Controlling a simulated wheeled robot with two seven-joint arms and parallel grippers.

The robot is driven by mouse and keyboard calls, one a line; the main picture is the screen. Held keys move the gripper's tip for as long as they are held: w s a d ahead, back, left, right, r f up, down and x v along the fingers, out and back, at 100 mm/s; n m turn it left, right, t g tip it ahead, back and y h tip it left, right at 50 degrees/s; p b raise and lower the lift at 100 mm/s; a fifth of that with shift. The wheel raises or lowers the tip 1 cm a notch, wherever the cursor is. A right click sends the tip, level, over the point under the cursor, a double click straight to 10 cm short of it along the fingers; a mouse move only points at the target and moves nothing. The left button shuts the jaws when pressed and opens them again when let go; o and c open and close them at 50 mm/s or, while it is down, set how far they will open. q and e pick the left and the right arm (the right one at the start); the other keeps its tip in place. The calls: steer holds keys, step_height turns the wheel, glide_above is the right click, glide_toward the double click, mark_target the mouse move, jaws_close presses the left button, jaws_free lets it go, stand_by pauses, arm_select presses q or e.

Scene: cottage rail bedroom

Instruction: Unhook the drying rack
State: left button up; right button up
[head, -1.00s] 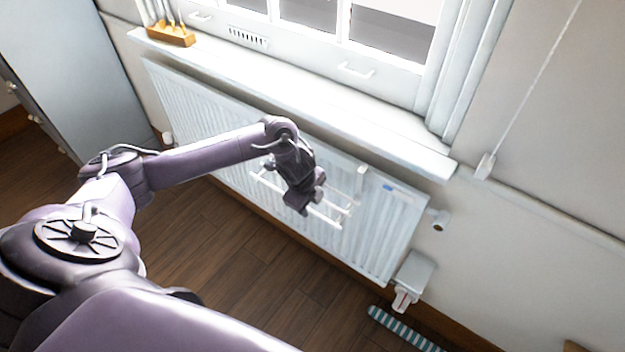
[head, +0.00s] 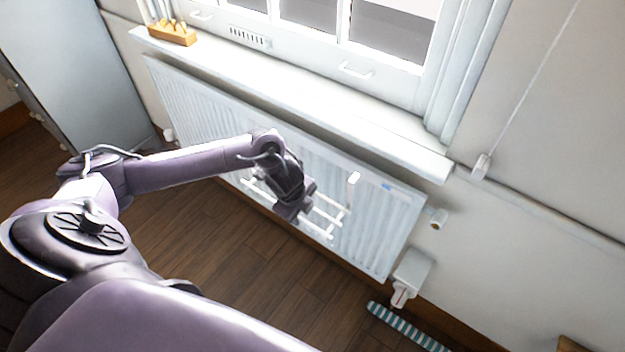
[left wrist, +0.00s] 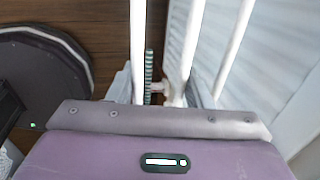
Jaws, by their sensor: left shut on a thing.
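The drying rack (head: 318,229) is a white frame of thin rails with an upright hook end (head: 353,179), in front of the white radiator (head: 385,232) under the window. My left gripper (head: 291,210) is shut on the rack near its middle and covers part of it. In the left wrist view the white rails (left wrist: 138,45) run away from the gripper (left wrist: 165,92), with the radiator to their right. The hook end shows against the radiator front, below its top edge. I cannot tell whether it still touches the radiator. My right gripper is out of view.
The window sill (head: 300,95) juts out above the radiator, with a wooden holder (head: 172,34) at its left end. A valve (head: 438,218) sticks out at the radiator's right. A teal striped strip (head: 405,327) lies on the floor. The wooden floor (head: 235,255) before the radiator is clear.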

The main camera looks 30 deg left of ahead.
arm_select(q)
steer(key=s+r+p, duration=0.3)
steer(key=s+p, duration=0.2)
steer(key=s, duration=0.1)
steer(key=shift+a, duration=0.25)
stand_by(0.3)
steer(key=shift+w+d, duration=0.1)
